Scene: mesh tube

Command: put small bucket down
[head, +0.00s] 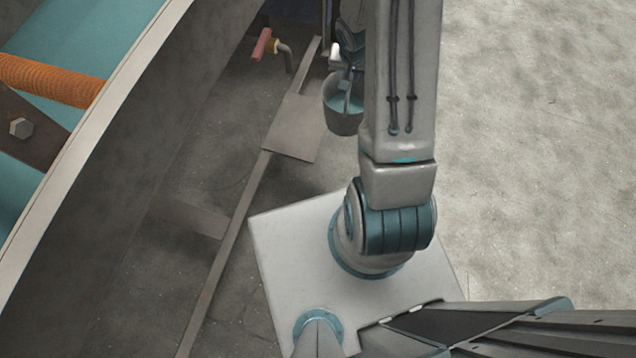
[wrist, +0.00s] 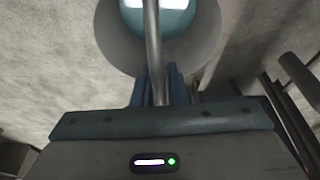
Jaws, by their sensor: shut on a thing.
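The small bucket (head: 343,123) is grey with teal-blue liquid inside. It hangs by its handle below my gripper (head: 349,76) near the top middle of the head view. In the wrist view the bucket (wrist: 207,42) is at the top, with its pale metal handle running down between the fingers of my gripper (wrist: 160,88). My gripper is shut on the handle. My arm partly hides the bucket's right side in the head view. I cannot tell how far the bucket's bottom is above the floor.
A tap with a red handle (head: 262,44) is left of the bucket. A flat plate (head: 293,128) on a long floor rail lies beside the bucket. The floor (head: 540,150) at right is clear.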

